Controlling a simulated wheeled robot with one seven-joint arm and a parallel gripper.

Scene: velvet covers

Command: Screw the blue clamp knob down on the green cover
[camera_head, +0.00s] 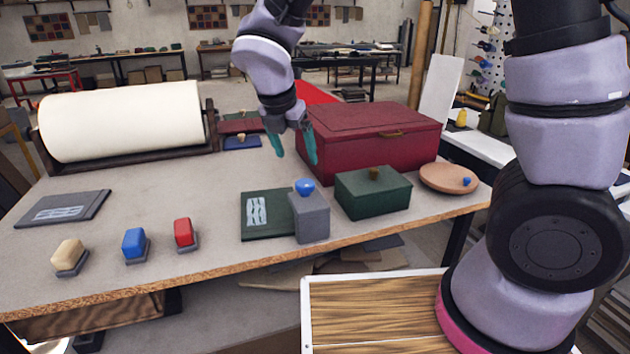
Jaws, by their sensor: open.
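A round blue knob (305,187) sits on top of an upright grey block (310,220). The block stands at the right edge of a flat dark green cover (283,219) with a pale patterned patch, and hides part of that edge. I cannot tell whether the block touches the cover. A green lidded box (372,198) with a brass-coloured knob stands to the right. My gripper (294,159) points down above the table, behind and above the blue knob. Its two teal fingers are apart with nothing between them.
A large red box (370,142) stands close behind and right of my gripper. A round brown dish (447,177) holds a small blue piece (466,181). Cream, blue and red blocks line the front left. A white roll (124,120) fills the back left.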

